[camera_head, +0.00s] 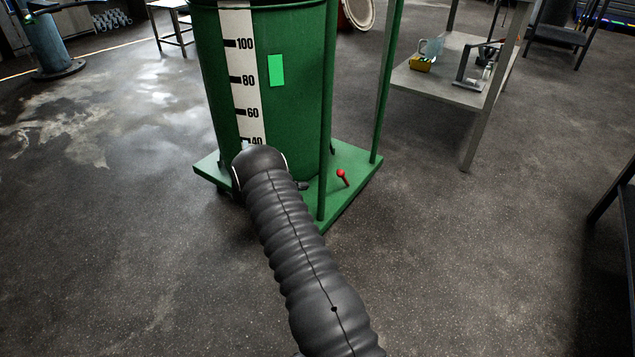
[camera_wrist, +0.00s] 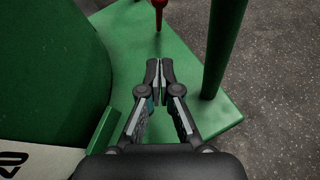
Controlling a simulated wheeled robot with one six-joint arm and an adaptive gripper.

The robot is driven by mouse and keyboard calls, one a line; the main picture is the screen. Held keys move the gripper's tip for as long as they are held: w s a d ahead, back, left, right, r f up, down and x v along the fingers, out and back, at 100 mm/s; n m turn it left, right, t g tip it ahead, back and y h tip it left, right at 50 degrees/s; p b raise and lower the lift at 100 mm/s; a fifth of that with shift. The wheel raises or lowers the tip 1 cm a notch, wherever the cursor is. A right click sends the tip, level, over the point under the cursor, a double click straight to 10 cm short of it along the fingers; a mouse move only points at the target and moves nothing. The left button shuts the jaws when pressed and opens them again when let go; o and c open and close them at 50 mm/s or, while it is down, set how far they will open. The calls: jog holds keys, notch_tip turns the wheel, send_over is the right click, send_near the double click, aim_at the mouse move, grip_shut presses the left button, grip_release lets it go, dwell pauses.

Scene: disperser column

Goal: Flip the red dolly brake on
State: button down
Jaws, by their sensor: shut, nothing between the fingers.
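The red brake lever (camera_head: 342,177) stands on the green dolly base (camera_head: 352,160), to the right of the green drum (camera_head: 290,110) in the head view. It leans slightly, with its knob at the upper left. In the wrist view the red lever (camera_wrist: 159,12) shows at the top edge, its upper part cut off. My gripper (camera_wrist: 160,66) is shut and empty over the green base, with its fingertips pointing toward the lever and a gap between them in the picture. In the head view my arm hides most of the gripper.
A green post (camera_head: 327,120) rises between the drum and the lever, and another post (camera_head: 386,85) stands at the base's far right corner. One post (camera_wrist: 222,50) is right of my fingers in the wrist view. A workbench (camera_head: 440,84) stands at upper right. Floor in front is clear.

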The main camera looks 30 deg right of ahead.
send_near(344, 179)
jog(key=d, duration=0.3)
jog(key=shift+w+r, duration=0.2)
jog(key=shift+w, duration=0.05)
jog(key=shift+w+r, duration=0.1)
dwell(0.3)
